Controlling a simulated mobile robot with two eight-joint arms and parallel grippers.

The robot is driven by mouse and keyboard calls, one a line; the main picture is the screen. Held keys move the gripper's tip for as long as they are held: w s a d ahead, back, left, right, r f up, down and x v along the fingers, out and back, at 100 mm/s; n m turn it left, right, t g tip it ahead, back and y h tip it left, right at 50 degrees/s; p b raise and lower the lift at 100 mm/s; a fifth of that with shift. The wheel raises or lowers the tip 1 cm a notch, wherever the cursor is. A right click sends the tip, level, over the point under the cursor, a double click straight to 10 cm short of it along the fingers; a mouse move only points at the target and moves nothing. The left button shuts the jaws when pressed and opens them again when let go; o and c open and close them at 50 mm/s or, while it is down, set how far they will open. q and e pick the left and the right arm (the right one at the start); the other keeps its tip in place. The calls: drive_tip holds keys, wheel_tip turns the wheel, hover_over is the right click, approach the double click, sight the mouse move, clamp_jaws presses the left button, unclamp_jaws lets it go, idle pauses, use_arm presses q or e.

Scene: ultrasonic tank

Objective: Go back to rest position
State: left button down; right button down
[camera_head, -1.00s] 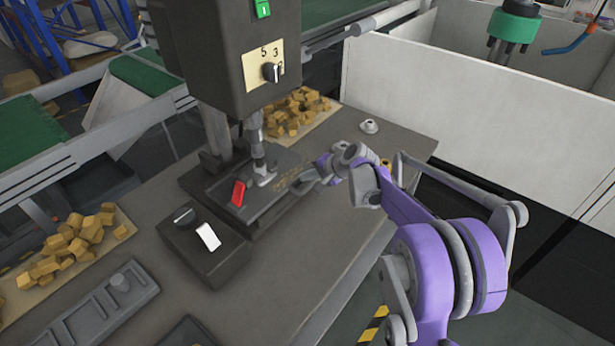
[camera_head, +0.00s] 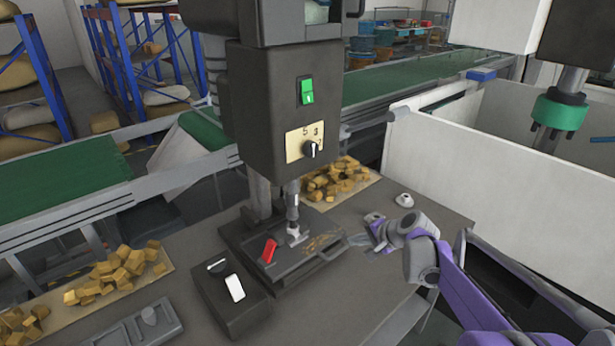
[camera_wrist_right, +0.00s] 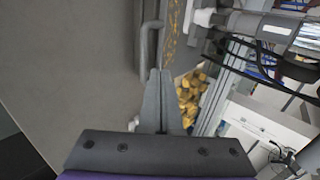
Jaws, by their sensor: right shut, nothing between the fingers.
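My right gripper (camera_head: 354,240) is at the right end of the machine's dark base plate (camera_head: 262,284), low over the grey worktable. Its purple arm comes in from the lower right. In the right wrist view its fingers (camera_wrist_right: 159,76) are together with nothing between them, close beside a grey bar-shaped handle (camera_wrist_right: 150,40). I cannot tell whether the fingers touch it. My left gripper is in neither view.
The bench machine (camera_head: 262,110) has a green switch, a dial and a tool over its plate. A control box (camera_head: 232,302) stands in front. Yellowish blocks lie in piles at left (camera_head: 115,272) and behind (camera_head: 335,180). A small white part (camera_head: 404,200) sits beyond the gripper.

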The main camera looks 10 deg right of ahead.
drive_tip(key=s+a+r+n+g, duration=0.1)
drive_tip(key=s+a+n, duration=0.2)
drive_tip(key=s+a, duration=0.45)
drive_tip(key=s+a+f+n+h, duration=0.1)
drive_tip(key=s+f+n, duration=0.1)
drive_tip(key=s, duration=0.6)
drive_tip(key=s+a+f+n+g+h, duration=0.1)
drive_tip(key=s+n, duration=0.3)
drive_tip(key=s, duration=0.5)
drive_tip(key=s+a+f+n+h, duration=0.1)
drive_tip(key=s+f+n+h, duration=0.1)
drive_tip(key=s, duration=0.6)
drive_tip(key=shift+s+f+n+g, duration=0.3)
drive_tip(key=shift+f+n, duration=0.2)
drive_tip(key=shift+n, duration=0.2)
